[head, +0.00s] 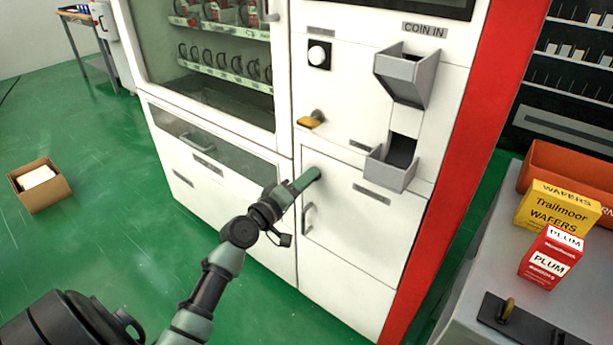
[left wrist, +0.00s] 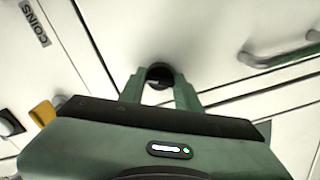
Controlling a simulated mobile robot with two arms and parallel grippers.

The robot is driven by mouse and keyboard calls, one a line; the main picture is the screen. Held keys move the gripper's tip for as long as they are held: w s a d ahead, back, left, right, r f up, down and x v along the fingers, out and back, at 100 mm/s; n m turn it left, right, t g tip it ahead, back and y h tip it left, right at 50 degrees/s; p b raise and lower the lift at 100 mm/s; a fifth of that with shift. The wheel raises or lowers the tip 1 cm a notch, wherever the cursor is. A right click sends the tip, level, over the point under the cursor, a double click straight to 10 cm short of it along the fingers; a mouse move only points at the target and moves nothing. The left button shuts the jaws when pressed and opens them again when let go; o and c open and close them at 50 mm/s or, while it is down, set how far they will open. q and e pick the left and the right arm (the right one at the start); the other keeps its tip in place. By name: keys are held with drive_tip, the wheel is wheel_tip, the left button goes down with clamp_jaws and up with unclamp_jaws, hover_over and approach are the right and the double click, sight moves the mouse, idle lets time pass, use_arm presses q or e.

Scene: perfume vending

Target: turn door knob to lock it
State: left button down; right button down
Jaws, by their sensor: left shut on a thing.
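The dark round door knob (left wrist: 160,72) sits on the white lower door (head: 365,238) of the vending machine, near the door's upper left. My left gripper (head: 314,175) reaches it from the front. In the left wrist view, the two green fingers of my left gripper (left wrist: 159,90) stand on either side of the knob and are shut on it. In the head view the knob is hidden behind the fingers. My right gripper is in neither view.
A yellow-orange knob (head: 311,122) juts out above the door. A door handle (head: 307,220) is just below my gripper. Grey coin trays (head: 410,75) stick out at the right. A grey counter (head: 470,290) with boxes stands right. Open green floor lies left.

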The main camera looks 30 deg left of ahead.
use_arm(q)
drive_tip(key=shift+n+p, duration=0.95)
drive_tip(key=shift+n, duration=1.95)
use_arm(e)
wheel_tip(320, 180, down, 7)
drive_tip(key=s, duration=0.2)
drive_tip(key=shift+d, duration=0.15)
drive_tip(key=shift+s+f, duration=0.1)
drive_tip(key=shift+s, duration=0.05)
use_arm(q)
drive_tip(key=c, duration=1)
unclamp_jaws()
drive_tip(key=shift+s, duration=0.1)
drive_tip(key=s, duration=0.7)
drive_tip(key=shift+s+a+b, duration=0.3)
drive_tip(key=shift+a+b, duration=0.05)
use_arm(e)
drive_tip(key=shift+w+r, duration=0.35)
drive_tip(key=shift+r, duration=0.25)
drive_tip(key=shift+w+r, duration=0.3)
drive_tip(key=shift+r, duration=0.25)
